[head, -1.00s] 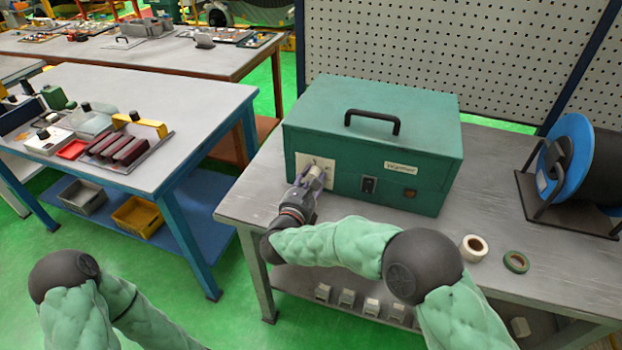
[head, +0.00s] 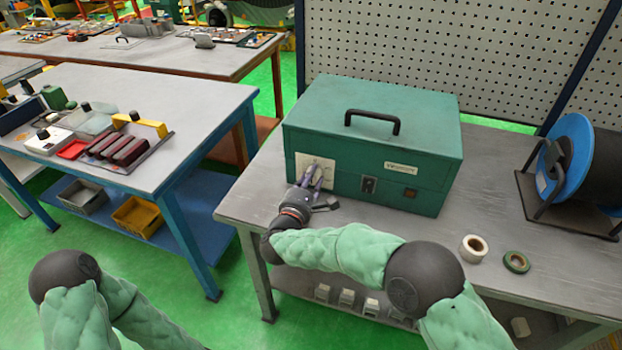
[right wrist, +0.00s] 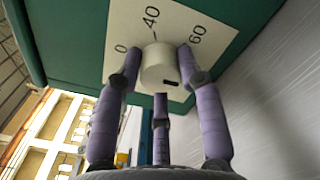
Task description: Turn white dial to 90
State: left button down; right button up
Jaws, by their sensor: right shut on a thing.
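The white dial (right wrist: 160,68) is a round knob on a pale scale plate (right wrist: 195,52) on the front of the green warmer box (head: 375,140). In the right wrist view, the plate shows the numbers 0, 40 and 60; no 90 can be made out. A black mark sits at the lower right of the dial's face. My right gripper (right wrist: 160,75) is shut on the dial, with purple-grey fingers around its sides. In the head view the gripper (head: 313,178) mostly hides the dial. My left gripper is out of view.
The box stands on a grey workbench (head: 420,226) and has a switch (head: 369,185) right of the plate. White tape (head: 473,248), green tape (head: 516,262) and a blue spool (head: 567,155) lie to the right. A perforated panel (head: 430,50) stands behind.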

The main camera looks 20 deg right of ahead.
jog(key=shift+f, duration=0.1)
dwell(0.3)
jog(key=o, duration=1.1)
jog(key=shift+o, duration=0.2)
jog(key=v, duration=1.2)
